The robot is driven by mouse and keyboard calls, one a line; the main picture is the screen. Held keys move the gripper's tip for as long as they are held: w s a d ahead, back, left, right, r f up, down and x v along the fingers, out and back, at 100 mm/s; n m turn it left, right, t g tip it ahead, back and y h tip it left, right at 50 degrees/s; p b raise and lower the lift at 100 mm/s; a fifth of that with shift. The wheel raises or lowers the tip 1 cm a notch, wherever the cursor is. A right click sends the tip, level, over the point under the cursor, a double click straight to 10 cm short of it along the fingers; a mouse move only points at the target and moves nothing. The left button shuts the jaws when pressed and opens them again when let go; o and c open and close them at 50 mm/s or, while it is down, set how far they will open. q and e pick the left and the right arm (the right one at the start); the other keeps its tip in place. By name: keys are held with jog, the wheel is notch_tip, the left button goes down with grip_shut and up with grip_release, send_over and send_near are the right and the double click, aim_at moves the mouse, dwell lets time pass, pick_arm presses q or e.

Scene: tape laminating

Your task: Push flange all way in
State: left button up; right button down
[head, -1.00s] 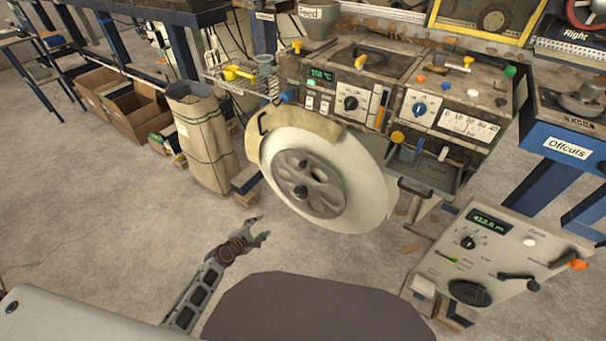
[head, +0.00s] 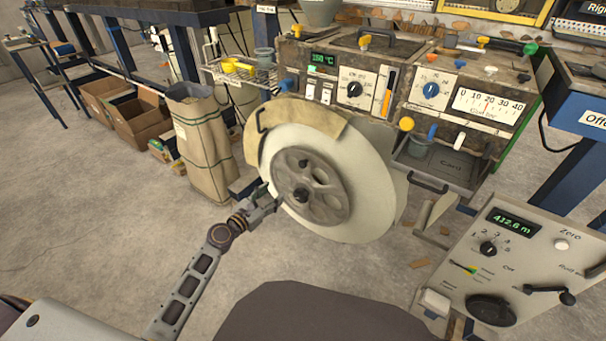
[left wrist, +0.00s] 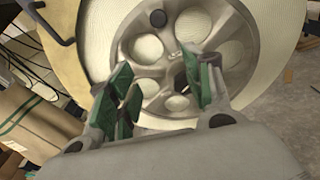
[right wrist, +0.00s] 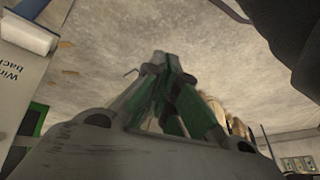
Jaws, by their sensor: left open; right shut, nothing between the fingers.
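The flange (head: 322,205) is a grey metal disc with round holes and dark knobs, at the centre of a large cream roll (head: 375,195). In the left wrist view the flange (left wrist: 168,92) fills the middle, with the roll around it. My left gripper (head: 268,200) is open at the lower left of the flange, close in front of the roll. In the left wrist view its green-padded fingers (left wrist: 160,88) are spread with nothing between them; I cannot tell whether they touch the flange. My right gripper (right wrist: 165,75) is shut and empty, above bare floor.
A machine panel with dials and levers (head: 400,90) stands behind the roll. A paper sack (head: 205,145) and cardboard boxes (head: 140,120) stand left. Floor at left is clear.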

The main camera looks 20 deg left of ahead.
aim_at(301, 165)
pick_arm(q)
jog(key=shift+w+d+r+n+t+h+b, duration=0.15)
jog(key=shift+d+r+n+b, duration=0.15)
jog(key=shift+r, duration=0.2)
jog(key=shift+d+r+n+t+h+b, duration=0.2)
jog(key=shift+r+b, duration=0.1)
jog(key=shift+r, duration=0.25)
jog(key=shift+w+d+r+n+t+h+b, duration=0.1)
jog(key=shift+d+r+n+t+h+b, duration=0.15)
jog(key=shift+r, duration=0.25)
pick_arm(e)
jog(key=shift+s+d+r, duration=0.15)
jog(key=shift+d+r, duration=0.1)
jog(key=shift+r, duration=0.45)
pick_arm(q)
jog(key=shift+w, duration=0.15)
